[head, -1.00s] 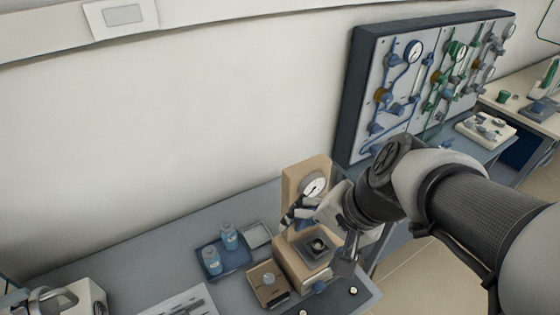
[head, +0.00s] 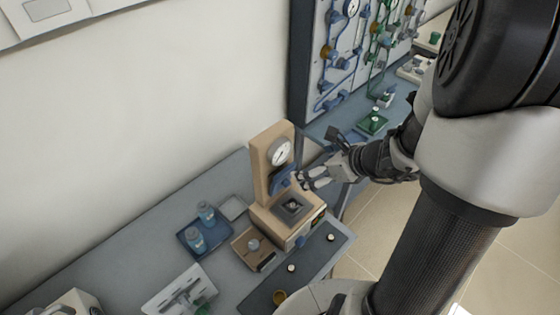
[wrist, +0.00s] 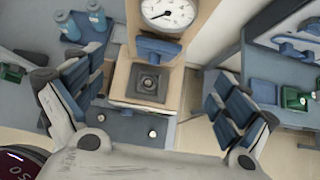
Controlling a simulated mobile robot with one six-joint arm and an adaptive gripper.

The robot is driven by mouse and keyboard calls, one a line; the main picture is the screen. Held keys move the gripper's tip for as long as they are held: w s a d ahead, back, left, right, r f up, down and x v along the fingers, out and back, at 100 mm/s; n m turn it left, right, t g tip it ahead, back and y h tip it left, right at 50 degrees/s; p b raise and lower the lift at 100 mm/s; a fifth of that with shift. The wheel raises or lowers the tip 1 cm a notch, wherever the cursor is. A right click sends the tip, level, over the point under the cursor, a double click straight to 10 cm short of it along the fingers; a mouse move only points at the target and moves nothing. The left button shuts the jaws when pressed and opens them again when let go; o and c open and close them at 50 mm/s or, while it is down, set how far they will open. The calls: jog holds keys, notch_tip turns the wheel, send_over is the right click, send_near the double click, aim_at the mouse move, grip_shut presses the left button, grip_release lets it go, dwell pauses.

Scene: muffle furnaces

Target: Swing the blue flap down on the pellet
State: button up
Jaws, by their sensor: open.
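A tan press-like device (head: 262,160) with a round gauge (head: 281,152) stands on the grey bench. The blue flap (head: 284,178) is raised, on the upright below the gauge. It also shows in the wrist view (wrist: 157,48). Below it is a dark square plate with a small round pellet (head: 293,206) at its centre; the pellet also shows in the wrist view (wrist: 149,83). My gripper (head: 305,179) is at the flap's right in the head view, open and empty. In the wrist view its fingers are spread wide either side of the device (wrist: 155,80). Contact with the flap cannot be told.
A blue tray (head: 222,239) with two blue bottles stands left of the device. A small tan box (head: 246,256) with a knob is nearer. A dark mat (head: 262,300) with small round pieces lies in front. A valve panel (head: 304,60) stands behind, right.

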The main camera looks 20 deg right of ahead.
aim_at(285, 169)
jog(key=b+x, duration=0.4)
jog(key=x, duration=1.1)
jog(key=c, duration=1.5)
jog(key=shift+b, duration=0.35)
